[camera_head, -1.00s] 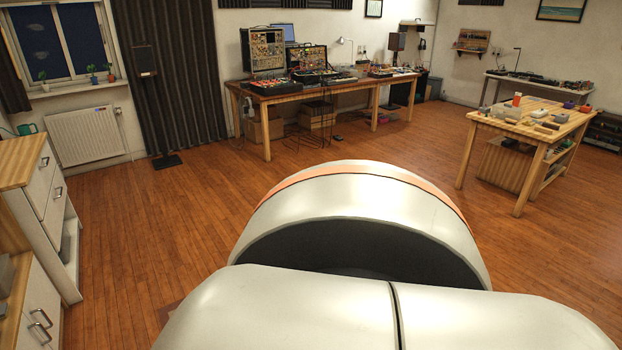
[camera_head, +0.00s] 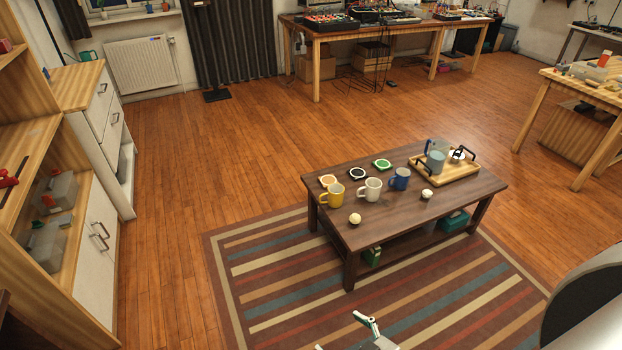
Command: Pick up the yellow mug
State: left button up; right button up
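The yellow mug (camera_head: 332,195) stands upright near the left end of the low dark wooden coffee table (camera_head: 455,192). Its handle points left. A white mug (camera_head: 370,189) stands just right of it, and a blue mug (camera_head: 399,179) stands further right. Part of a white and dark gripper (camera_head: 345,334) shows at the bottom edge, in front of the table and well apart from the yellow mug. Most of it is cut off, and I cannot tell which arm it belongs to or how far its fingers are apart.
Several coloured coasters lie behind the mugs, such as a green one (camera_head: 382,164). A pale ball-like item (camera_head: 355,218) lies in front. A wooden tray (camera_head: 462,173) holds a jug. A striped rug (camera_head: 300,290) lies beneath. Cabinets (camera_head: 98,115) line the left.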

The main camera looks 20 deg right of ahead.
aim_at(331, 197)
jog(key=z, duration=0.85)
jog(key=i+j+z, duration=0.1)
jog(key=i+j, duration=0.2)
jog(key=i+j+z, duration=0.1)
jog(key=i+j, duration=0.15)
jog(key=i+j+z, duration=0.25)
jog(key=i+j, duration=0.25)
jog(key=j, duration=0.2)
jog(key=i+j+z, duration=0.1)
jog(key=i+j, duration=0.15)
jog(key=i+j+z, duration=0.1)
jog(key=j, duration=0.4)
jog(key=i+j+z, duration=0.1)
jog(key=i+j, duration=0.2)
jog(key=i+j+z, duration=0.15)
jog(key=j, duration=0.4)
